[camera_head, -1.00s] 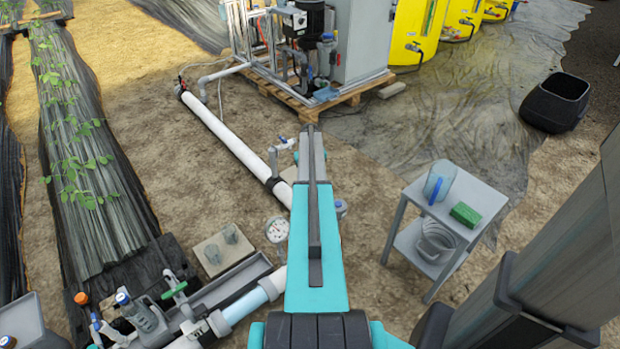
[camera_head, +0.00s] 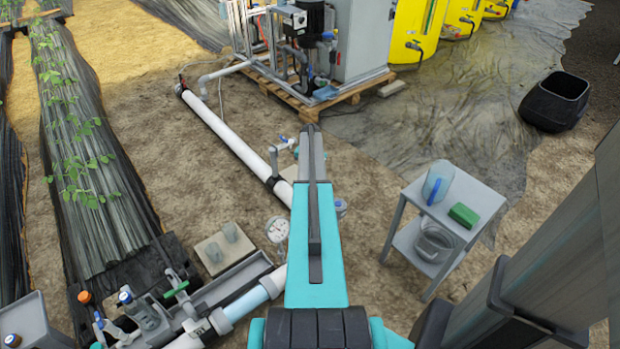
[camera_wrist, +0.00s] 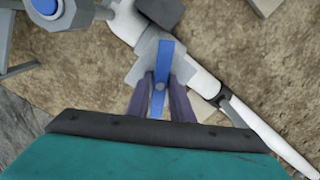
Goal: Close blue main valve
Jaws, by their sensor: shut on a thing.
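The blue main valve handle (camera_wrist: 163,60) is a flat bar on a grey valve body (camera_wrist: 146,64) in the white pipe. In the wrist view it stands upright in the picture, slanting across the line of the pipe. My gripper (camera_wrist: 162,80) is shut on this handle, with a dark finger on each side of it. In the head view my teal arm hides the handle and the gripper tips. The white main pipe (camera_head: 221,128) runs toward the arm from upper left.
A round gauge (camera_head: 278,229) stands on the pipe left of my arm. A small tap with a blue lever (camera_head: 284,138) is further up. A grey side table (camera_head: 473,203) stands at right, a pump skid on a pallet (camera_head: 302,100) at the back. Bare soil lies between.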

